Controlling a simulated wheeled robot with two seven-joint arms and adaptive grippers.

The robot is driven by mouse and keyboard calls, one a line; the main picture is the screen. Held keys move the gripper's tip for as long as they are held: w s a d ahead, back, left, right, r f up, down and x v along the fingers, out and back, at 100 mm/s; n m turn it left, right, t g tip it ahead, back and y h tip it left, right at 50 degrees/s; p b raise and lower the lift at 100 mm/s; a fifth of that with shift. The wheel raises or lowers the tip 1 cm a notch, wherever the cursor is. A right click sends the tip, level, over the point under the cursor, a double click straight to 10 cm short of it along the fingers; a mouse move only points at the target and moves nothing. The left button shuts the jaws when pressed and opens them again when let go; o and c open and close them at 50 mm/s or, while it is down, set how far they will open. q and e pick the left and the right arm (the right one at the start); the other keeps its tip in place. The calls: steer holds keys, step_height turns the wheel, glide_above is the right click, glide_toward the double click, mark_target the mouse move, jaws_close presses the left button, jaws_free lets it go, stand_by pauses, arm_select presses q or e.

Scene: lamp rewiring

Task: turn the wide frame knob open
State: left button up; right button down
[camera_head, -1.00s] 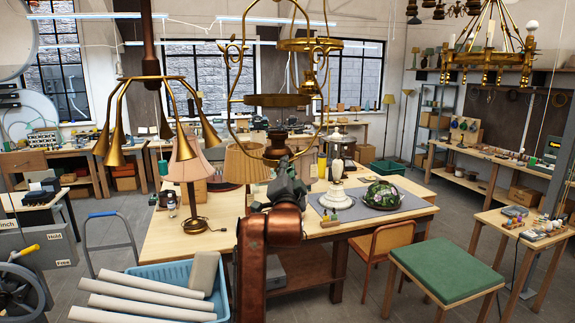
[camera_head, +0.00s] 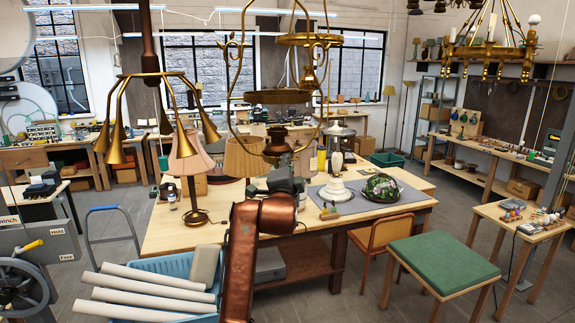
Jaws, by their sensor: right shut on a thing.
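The wide brass frame (camera_head: 233,70) hangs in the middle of the view, with a ring, a broad band and a dark lower cup. The dark knob (camera_head: 278,136) is at the frame's lower end. My right gripper (camera_head: 281,158) comes up from below on its copper-coloured arm and is shut at the knob. Its fingertips are small and dark against the knob, so the exact contact is hard to see. My left gripper is not in view.
A brass lamp with several arms (camera_head: 150,80) hangs close on the left. Below are a workbench (camera_head: 170,235), a shaded lamp (camera_head: 190,160), a blue crate (camera_head: 170,265) with white tubes, and a green-topped stool (camera_head: 443,268). A chandelier (camera_head: 490,55) hangs at right.

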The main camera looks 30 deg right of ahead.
steer(key=c, duration=1.8)
jaws_free()
steer(key=v, duration=1.2)
